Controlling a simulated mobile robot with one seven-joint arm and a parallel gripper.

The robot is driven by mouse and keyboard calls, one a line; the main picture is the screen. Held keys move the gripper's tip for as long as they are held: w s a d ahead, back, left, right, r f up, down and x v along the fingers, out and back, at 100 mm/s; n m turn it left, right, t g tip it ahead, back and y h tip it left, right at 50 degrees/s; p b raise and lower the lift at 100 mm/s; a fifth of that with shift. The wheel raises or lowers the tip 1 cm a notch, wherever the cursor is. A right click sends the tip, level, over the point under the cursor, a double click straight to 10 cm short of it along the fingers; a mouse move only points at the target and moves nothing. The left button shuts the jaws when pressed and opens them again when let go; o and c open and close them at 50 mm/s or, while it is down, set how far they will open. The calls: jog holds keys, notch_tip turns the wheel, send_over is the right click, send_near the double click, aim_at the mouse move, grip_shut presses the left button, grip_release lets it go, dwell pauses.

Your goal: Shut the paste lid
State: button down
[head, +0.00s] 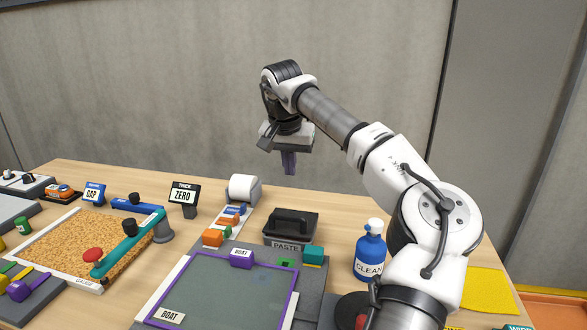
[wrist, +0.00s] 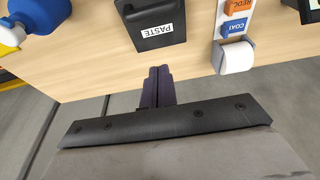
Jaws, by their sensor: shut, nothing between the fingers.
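The paste box (head: 278,239) is a dark box with a white PASTE label on its front, standing on the table right of centre in the head view. A raised black part shows on its top; I cannot tell surely whether the lid is open or shut. In the wrist view the paste box (wrist: 153,10) is at the top edge, partly cut off. My gripper (head: 289,170) is shut and empty, pointing down above and behind the box, apart from it. Its dark purple fingers (wrist: 158,72) lie together in the wrist view.
A blue CLEAN bottle (head: 370,254) stands right of the box. A white roll (head: 244,188) and orange and blue blocks are to its left. A teal block (head: 314,252) and the purple-framed BOAT board (head: 225,285) are in front. A grey wall (head: 150,80) rises behind the table.

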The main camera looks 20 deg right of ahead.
jog(key=p, duration=0.1)
send_over(289, 227)
jog(key=w+d, duration=0.2)
jog(key=w, duration=0.1)
notch_tip(289, 227, down, 7)
jog(key=shift+f, duration=0.2)
jog(key=shift+s+a+f+p, duration=0.15)
jog(key=shift+s+a+f, duration=0.2)
jog(key=shift+s, duration=0.15)
jog(key=shift+s+a+f+p, duration=0.15)
jog(key=shift+s+a+f, duration=0.2)
jog(key=shift+s, duration=0.15)
jog(key=shift+s+a+f, duration=0.3)
jog(key=shift+s, duration=0.15)
jog(key=shift+s+a+f+b, duration=0.2)
jog(key=shift+s+f+b, duration=0.15)
jog(key=shift+f, duration=0.35)
jog(key=shift+a+r, duration=0.1)
jog(key=shift+r, duration=0.15)
jog(key=shift+r, duration=0.1)
